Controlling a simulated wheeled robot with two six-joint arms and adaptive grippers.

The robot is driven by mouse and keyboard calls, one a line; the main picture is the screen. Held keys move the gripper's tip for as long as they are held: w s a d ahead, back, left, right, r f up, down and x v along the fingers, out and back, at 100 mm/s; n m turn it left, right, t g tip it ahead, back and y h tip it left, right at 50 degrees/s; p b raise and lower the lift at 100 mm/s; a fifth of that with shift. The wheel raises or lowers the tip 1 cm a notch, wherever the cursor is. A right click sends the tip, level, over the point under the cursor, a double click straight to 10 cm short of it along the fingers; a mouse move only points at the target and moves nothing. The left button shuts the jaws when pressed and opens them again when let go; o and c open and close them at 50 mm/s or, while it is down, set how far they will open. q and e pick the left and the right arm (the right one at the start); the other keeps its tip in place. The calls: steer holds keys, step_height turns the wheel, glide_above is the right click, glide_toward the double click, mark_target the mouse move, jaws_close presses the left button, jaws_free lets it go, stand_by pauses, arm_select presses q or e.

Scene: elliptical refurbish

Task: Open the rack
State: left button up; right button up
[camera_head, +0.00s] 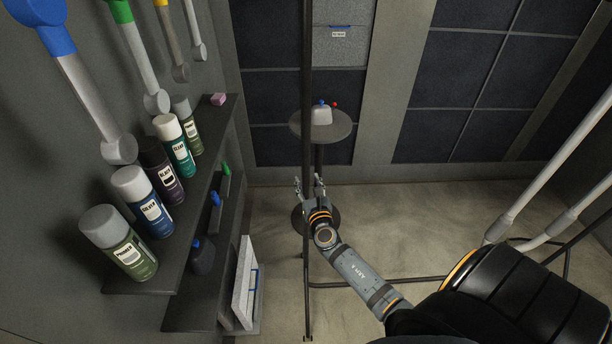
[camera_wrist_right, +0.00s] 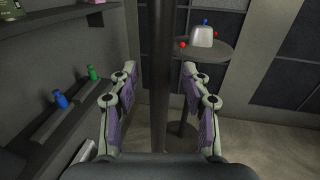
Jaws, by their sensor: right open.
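A dark upright post (camera_head: 307,90), which looks like part of the rack, runs from the top of the head view down toward the floor. A thin dark rail (camera_head: 420,280) runs low along the right from the post. My right gripper (camera_head: 309,184) is open. Its two fingers stand on either side of the post in the picture. In the right wrist view the post (camera_wrist_right: 163,60) rises between the spread fingers (camera_wrist_right: 160,85) and touches neither. I cannot tell how deep it sits between them. My left gripper is not in view.
Wall shelves (camera_head: 140,275) on the left hold several spray cans (camera_head: 120,242) and small bottles. A small round table (camera_head: 340,128) with a light-coloured object (camera_head: 321,115) stands behind the post. Pale slanted poles (camera_head: 560,160) are at the right. The floor between is mostly clear.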

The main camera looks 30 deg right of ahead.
steer(key=shift+x, duration=1.3)
steer(key=shift+c, duration=0.3)
jaws_close()
